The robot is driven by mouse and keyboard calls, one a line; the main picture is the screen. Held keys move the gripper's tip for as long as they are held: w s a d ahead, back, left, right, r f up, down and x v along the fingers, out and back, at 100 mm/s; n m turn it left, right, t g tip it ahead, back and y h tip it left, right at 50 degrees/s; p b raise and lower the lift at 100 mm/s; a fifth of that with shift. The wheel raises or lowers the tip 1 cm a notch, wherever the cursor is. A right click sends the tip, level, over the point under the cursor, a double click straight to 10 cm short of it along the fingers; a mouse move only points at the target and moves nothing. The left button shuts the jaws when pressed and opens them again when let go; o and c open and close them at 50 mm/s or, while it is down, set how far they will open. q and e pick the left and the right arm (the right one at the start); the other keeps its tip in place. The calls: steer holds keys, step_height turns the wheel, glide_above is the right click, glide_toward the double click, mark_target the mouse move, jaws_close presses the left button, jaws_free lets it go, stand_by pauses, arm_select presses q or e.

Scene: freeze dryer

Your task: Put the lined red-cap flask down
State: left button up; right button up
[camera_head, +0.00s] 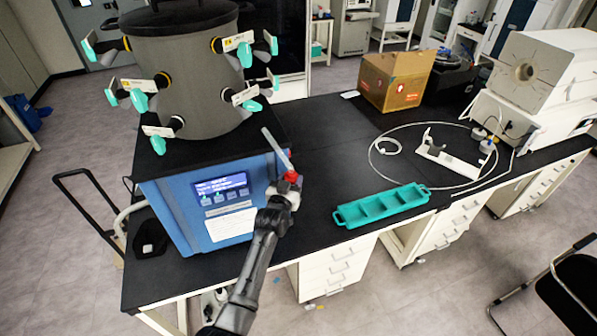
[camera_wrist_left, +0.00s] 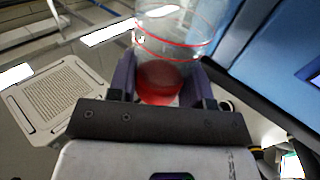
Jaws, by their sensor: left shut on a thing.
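My left gripper (camera_head: 287,188) is shut on the lined red-cap flask (camera_head: 291,177), just right of the blue freeze dryer's front (camera_head: 214,214). In the left wrist view, the flask (camera_wrist_left: 172,38) is clear with red lines around it, and its red cap (camera_wrist_left: 160,82) sits between the two jaws. In the head view the flask's clear body is hard to make out. I cannot tell whether the flask touches anything. A teal tray (camera_head: 425,188) with empty compartments lies on the black bench (camera_head: 335,140) to the right of the gripper. My right gripper is not in view.
A grey chamber (camera_head: 190,85) with several teal-tipped valves tops the freeze dryer. A cardboard box (camera_head: 392,82), a white stand (camera_head: 445,160) with looped tubing and a white instrument (camera_head: 545,75) occupy the bench's back and right. Bench between gripper and box is clear.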

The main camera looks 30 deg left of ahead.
arm_select(q)
steer(key=shift+d+f, duration=0.1)
steer(key=shift+f, duration=0.8)
steer(key=s+d+r+h, duration=0.1)
steer(key=s+d+r, duration=0.15)
steer(key=r, duration=0.45)
steer(key=s+d+r+m, duration=0.1)
steer(key=s+d+r, duration=0.1)
steer(key=s+r, duration=0.35)
steer(key=s+d+r+h, duration=0.1)
steer(key=d+r, duration=0.2)
steer(key=r, duration=0.5)
steer(key=s+d+r+m+h+p, duration=0.1)
steer(key=s+d+r, duration=0.2)
steer(key=s, duration=0.2)
steer(key=s+d+r+h+p, duration=0.1)
steer(key=s+d+r+p, duration=0.15)
steer(key=s, duration=0.25)
step_height(320, 180, down, 6)
steer(key=s+d, duration=0.2)
steer(key=shift+s+d+m+t, duration=0.15)
steer(key=shift+d+m+t, duration=0.15)
steer(key=shift+m, duration=0.1)
steer(key=shift+d+r+h, duration=0.1)
steer(key=shift+h, duration=0.3)
